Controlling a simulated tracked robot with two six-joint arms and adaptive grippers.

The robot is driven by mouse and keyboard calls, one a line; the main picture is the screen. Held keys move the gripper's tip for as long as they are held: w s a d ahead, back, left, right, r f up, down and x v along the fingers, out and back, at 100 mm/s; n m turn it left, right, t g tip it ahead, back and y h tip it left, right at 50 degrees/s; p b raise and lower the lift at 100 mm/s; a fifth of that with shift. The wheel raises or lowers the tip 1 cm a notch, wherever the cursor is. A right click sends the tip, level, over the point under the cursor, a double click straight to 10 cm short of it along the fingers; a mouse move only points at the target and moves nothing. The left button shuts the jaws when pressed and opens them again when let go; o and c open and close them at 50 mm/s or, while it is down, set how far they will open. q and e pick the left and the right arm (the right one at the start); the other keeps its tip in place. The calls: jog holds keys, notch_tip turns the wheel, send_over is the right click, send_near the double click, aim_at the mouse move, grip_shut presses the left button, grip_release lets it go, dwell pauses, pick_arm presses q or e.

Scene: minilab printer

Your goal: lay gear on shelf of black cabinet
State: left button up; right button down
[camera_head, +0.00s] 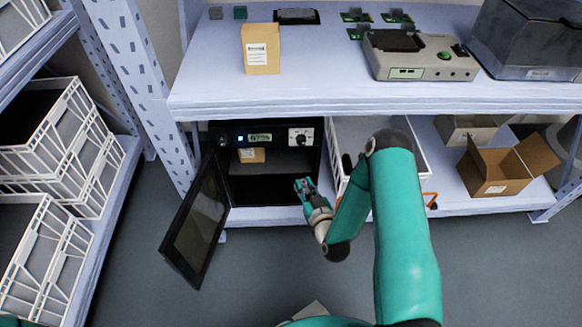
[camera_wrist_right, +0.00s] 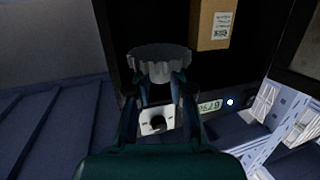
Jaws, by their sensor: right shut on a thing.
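The gear (camera_wrist_right: 160,58) is grey and toothed, and sits between the fingertips of my right gripper (camera_wrist_right: 160,80) in the right wrist view. That gripper is shut on it. In the head view my right gripper (camera_head: 303,187) is in front of the right part of the black cabinet (camera_head: 265,190), and the gear is hard to make out there. The cabinet stands open under the white rack's upper level. Its inner shelf (camera_head: 285,161) holds a small cardboard box (camera_head: 251,155) at the left. My left gripper is not in view.
The cabinet's glass door (camera_head: 197,222) swings out to the left. A white crate (camera_head: 345,150) stands right of the cabinet, and an open carton (camera_head: 500,168) farther right. The upper rack level (camera_head: 330,92) overhangs the cabinet. The shelf is bare right of the small box.

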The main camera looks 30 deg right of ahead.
jog(key=shift+s+d+f, duration=0.1)
jog(key=shift+d+f, duration=0.35)
jog(key=shift+f, duration=0.15)
jog(key=shift+w+d, duration=0.15)
jog(key=shift+w, duration=0.2)
jog(key=b, duration=0.4)
send_over(290, 159)
jog(key=shift+d, duration=0.15)
pick_arm(q)
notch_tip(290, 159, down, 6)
jog(key=b, duration=0.1)
pick_arm(e)
jog(key=shift+f, duration=1.7)
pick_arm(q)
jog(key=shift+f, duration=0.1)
pick_arm(e)
jog(key=shift+f+b, duration=0.15)
jog(key=shift+b, duration=0.25)
jog(key=c, duration=1)
grip_release()
jog(key=shift+c, duration=0.2)
